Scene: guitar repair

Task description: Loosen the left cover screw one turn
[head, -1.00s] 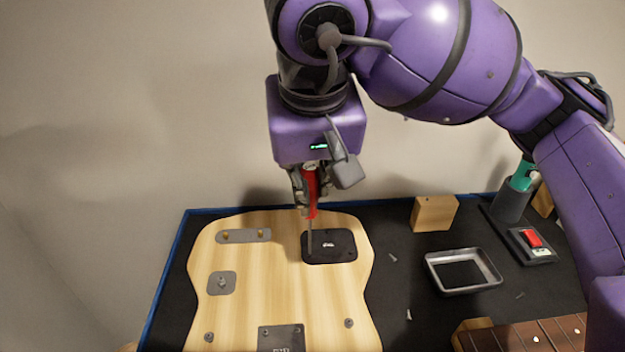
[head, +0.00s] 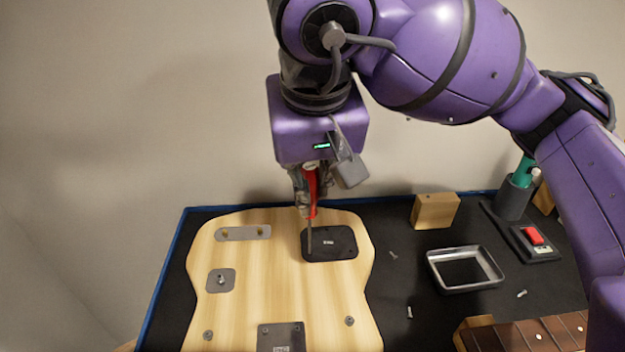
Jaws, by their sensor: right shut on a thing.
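A black cover plate (head: 340,243) lies on the pale wooden guitar body (head: 270,290), at its upper right. My right gripper (head: 309,205) is above the cover's left edge, shut on a screwdriver with a red handle (head: 312,188). The screwdriver stands upright, and its grey shaft (head: 309,235) reaches down to the cover's left side. The tip is at the left cover screw's place; the screw itself is too small or hidden to make out. My left gripper is not in view.
A metal tray (head: 465,269) stands on the black mat (head: 400,290), with loose screws (head: 409,312) around it. A wooden block (head: 434,211), a red-switched device (head: 534,238), a teal-handled tool in a holder (head: 522,176) and a guitar neck (head: 530,335) are at right.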

